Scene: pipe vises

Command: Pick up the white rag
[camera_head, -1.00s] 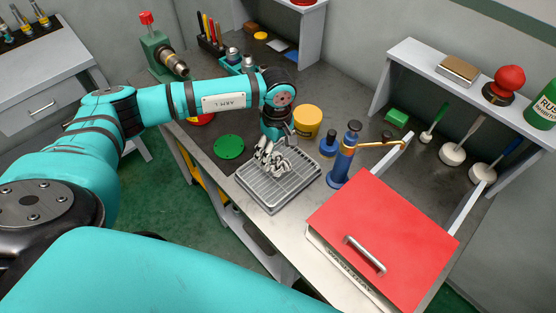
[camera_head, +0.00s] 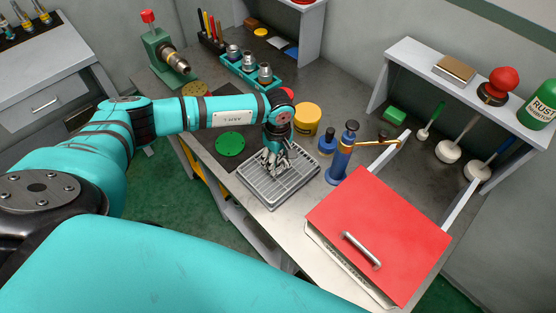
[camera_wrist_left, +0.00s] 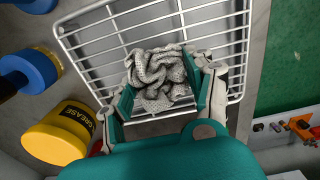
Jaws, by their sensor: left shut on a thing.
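The white rag (camera_wrist_left: 155,74) is a crumpled, ribbed grey-white bundle on the wire rack of a grey tray. In the left wrist view it sits between the two fingers of my left gripper (camera_wrist_left: 163,85), which is shut on it. In the head view my left gripper (camera_head: 273,162) points down over the tray and hides most of the rag. The rag is low at the rack; I cannot tell whether it still touches the wires. My right gripper is not in view.
The wire-rack tray (camera_head: 300,190) lies on the bench. Around it stand a yellow grease tub (camera_head: 306,119), a blue bottle (camera_head: 327,143), a blue pump with a brass spout (camera_head: 342,160), a green disc (camera_head: 230,144) and a red-lidded box (camera_head: 385,235).

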